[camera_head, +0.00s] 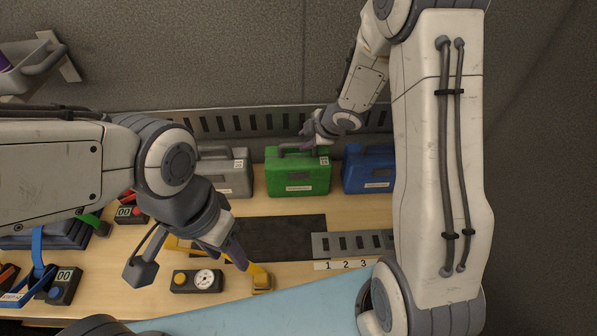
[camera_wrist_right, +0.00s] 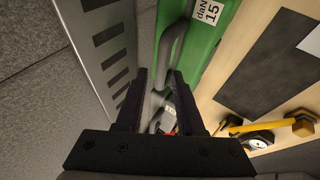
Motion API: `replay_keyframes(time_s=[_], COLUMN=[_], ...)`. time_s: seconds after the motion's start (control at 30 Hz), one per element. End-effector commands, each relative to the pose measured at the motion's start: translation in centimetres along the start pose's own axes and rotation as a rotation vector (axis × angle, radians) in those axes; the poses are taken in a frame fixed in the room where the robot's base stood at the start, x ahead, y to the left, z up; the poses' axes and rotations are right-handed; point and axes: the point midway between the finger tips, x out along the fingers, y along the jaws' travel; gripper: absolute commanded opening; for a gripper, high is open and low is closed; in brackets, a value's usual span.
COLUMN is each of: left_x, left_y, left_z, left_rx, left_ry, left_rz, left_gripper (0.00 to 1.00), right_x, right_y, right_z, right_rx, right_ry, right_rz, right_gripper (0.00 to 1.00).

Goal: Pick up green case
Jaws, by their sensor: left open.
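The green case (camera_head: 298,175) stands upright at the back of the table, between a grey case and a blue case, with its grey handle on top. It also shows in the right wrist view (camera_wrist_right: 207,45), with its handle (camera_wrist_right: 172,42) running down toward the space between the fingertips. My right gripper (camera_head: 310,140) is at the handle from above; its fingers (camera_wrist_right: 160,75) are apart, and I see no firm grip on the handle. My left gripper (camera_head: 238,258) is open and low over the front of the table, close to a yellow-handled tool, away from the green case.
The grey case (camera_head: 226,177) and the blue case (camera_head: 368,172) flank the green case closely. A slotted metal rail (camera_head: 240,121) runs behind them. A dark mat (camera_head: 270,238) lies in front, with a yellow-handled tool (camera_head: 262,279) and a gauge box (camera_head: 197,280) nearby.

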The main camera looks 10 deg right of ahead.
Motion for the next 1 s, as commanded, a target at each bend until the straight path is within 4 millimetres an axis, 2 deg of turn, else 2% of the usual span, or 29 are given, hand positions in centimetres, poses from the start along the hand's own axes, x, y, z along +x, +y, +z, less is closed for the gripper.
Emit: replay_keyframes(time_s=[0.4, 0.67, 0.7, 0.77, 0.8, 1.0], left_x=[0.3, 0.3, 0.3, 0.3, 0.3, 0.3], left_y=[0.0, 0.0, 0.0, 0.0, 0.0, 0.0], left_z=[0.0, 0.0, 0.0, 0.0, 0.0, 0.0], left_rx=[0.0, 0.0, 0.0, 0.0, 0.0, 0.0], left_ry=[0.0, 0.0, 0.0, 0.001, 0.0, 0.0], left_rz=[0.0, 0.0, 0.0, 0.0, 0.0, 0.0], left_gripper=[0.5, 0.5, 0.5, 0.5, 0.5, 0.5], right_x=[5.0, 5.3, 5.3, 5.3, 5.3, 5.2], right_y=[-0.4, -0.3, -0.3, -0.3, -0.3, -0.3], right_z=[-0.1, -0.1, -0.1, -0.1, -0.1, -0.1], right_rx=[0.0, 0.0, 0.0, 0.0, 0.0, 0.0], right_ry=[-0.001, -0.002, -0.002, -0.002, -0.002, -0.002], right_rz=[-0.002, 0.0, 0.0, 0.0, 0.0, -0.001], right_gripper=[0.37, 0.37, 0.3, 0.07, 0.0, 0.0])
